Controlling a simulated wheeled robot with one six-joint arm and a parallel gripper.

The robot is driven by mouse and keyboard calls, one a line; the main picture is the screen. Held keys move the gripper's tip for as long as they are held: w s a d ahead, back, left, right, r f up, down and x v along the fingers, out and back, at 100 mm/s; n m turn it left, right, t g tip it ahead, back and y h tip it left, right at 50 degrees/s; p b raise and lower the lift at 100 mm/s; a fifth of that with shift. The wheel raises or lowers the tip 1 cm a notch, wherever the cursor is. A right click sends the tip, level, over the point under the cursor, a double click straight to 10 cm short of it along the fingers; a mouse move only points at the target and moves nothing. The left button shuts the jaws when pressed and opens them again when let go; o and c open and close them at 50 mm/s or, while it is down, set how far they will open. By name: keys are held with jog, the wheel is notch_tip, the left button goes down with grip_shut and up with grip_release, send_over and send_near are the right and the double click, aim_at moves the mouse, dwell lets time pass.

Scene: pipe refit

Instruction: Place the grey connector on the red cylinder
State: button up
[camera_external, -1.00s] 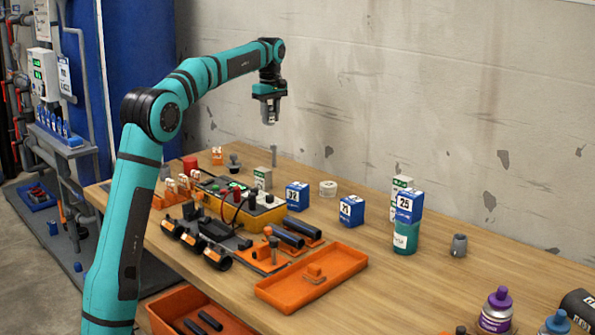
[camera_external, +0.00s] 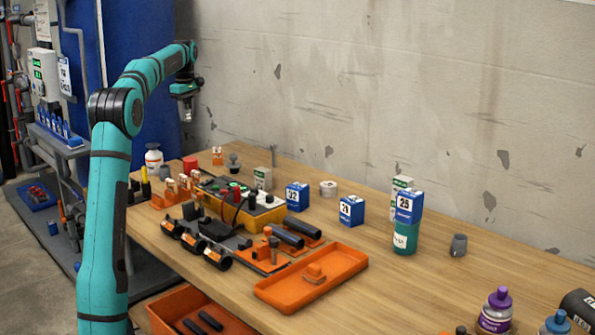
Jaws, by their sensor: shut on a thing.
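The red cylinder (camera_external: 190,165) stands upright at the back left of the wooden table, with nothing visible on top of it. My gripper (camera_external: 186,97) is high above the table's back left, over the red cylinder in the picture. It points down and is shut on a small grey piece, which looks like the grey connector (camera_external: 187,109). The connector hangs well clear of the red cylinder. The fingers partly hide it, and its exact shape is too small to tell. A similar grey fitting (camera_external: 459,245) stands on the table at the right.
A yellow and black device (camera_external: 262,215) with cables, dark pipe pieces and orange holders crowd the table's left half. An orange tray (camera_external: 330,280) lies at the front. Blue boxes (camera_external: 297,196) stand toward the back. A white bottle (camera_external: 153,158) is beyond the left edge.

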aim_at(191, 159)
notch_tip(191, 159, down, 14)
jog(key=shift+d+r, duration=0.15)
dwell(0.6)
jog(key=o, duration=1)
notch_tip(191, 159, up, 12)
